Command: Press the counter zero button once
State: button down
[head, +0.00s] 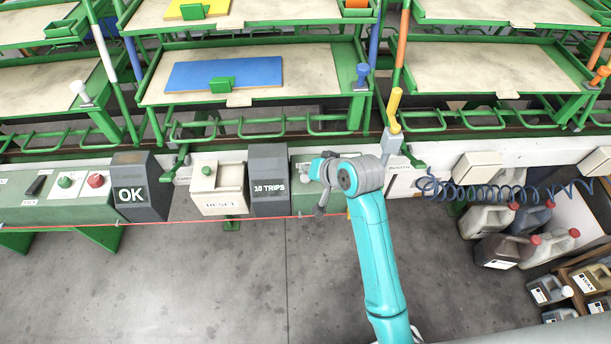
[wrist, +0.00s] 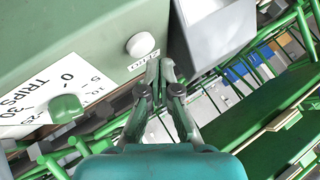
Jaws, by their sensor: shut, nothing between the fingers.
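In the wrist view a white round button (wrist: 140,45) sits on the face of a green box (wrist: 85,35). A small label (wrist: 143,62) below it is too tilted and small to read surely. A green dial knob (wrist: 67,108) sits further left on a white scale marked TRIPS. My gripper (wrist: 160,70) is shut and empty. Its fingertips are just below and right of the white button, close to the label; I cannot tell whether they touch the box. In the head view my gripper (head: 322,208) is in front of the green box, largely hiding its face.
A dark display (head: 268,188) reading 10 TRIPS stands left of my gripper. Further left are a RESET box (head: 220,205) with a green button, an OK display (head: 139,196), and a green panel (head: 60,208). Coiled blue hose (head: 480,192) and canisters (head: 503,250) are at right. Racks stand behind.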

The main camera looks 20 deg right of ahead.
jog(key=shift+f, duration=0.2)
jog(key=shift+f, duration=0.25)
jog(key=shift+f, duration=0.45)
dwell(1.0)
jog(key=shift+r, duration=0.9)
jog(key=shift+r, duration=2.5)
